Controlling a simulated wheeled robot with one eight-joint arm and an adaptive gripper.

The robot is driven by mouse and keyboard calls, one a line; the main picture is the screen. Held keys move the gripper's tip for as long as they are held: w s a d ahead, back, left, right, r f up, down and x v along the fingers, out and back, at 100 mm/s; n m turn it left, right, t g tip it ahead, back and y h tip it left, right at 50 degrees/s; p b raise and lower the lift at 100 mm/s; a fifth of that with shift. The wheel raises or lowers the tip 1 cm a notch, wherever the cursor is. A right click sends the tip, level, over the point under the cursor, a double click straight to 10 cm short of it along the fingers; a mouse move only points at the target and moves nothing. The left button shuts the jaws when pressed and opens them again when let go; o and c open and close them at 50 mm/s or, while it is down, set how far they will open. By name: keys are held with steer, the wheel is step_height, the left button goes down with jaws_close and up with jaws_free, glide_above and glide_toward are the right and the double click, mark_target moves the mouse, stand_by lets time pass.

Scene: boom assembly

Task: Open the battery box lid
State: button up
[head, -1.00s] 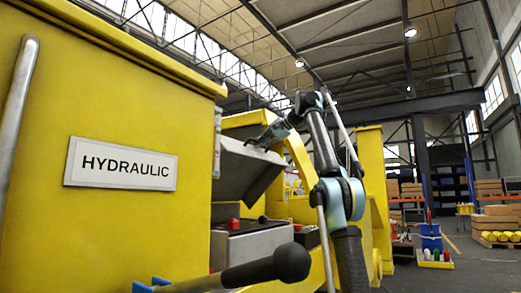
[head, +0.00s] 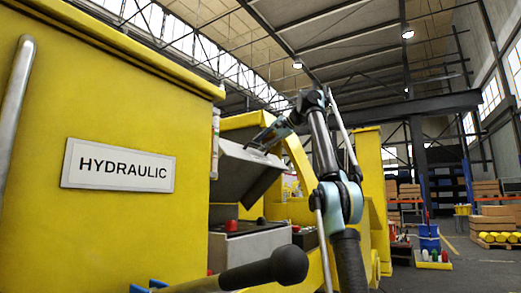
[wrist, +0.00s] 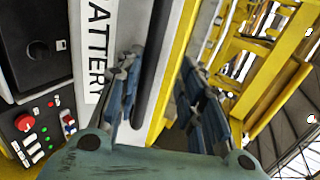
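The battery box lid (head: 243,175) is a grey panel, tilted up and open above the battery box (head: 250,245) in the head view. In the wrist view the lid (wrist: 120,15) shows its white face with a "BATTERY" label (wrist: 98,50) and a long dark handle bar (wrist: 158,70). My gripper (head: 262,142) is at the lid's upper edge. In the wrist view my gripper (wrist: 163,75) has its blue-grey fingers well apart, one on each side of the bar. Whether a finger touches the lid is unclear.
A yellow cabinet with a "HYDRAULIC" sign (head: 118,165) fills the left. A black-knobbed lever (head: 275,265) stands in front of the box. A panel with a red button (wrist: 24,122) is beside the lid. Yellow frame parts (head: 368,190) stand behind my arm; open floor is at right.

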steer(key=s+d, duration=0.6)
steer(key=d, duration=0.5)
steer(key=shift+s+d+r, duration=0.15)
steer(key=shift+d+r, duration=0.05)
steer(key=shift+f, duration=0.1)
stand_by(0.5)
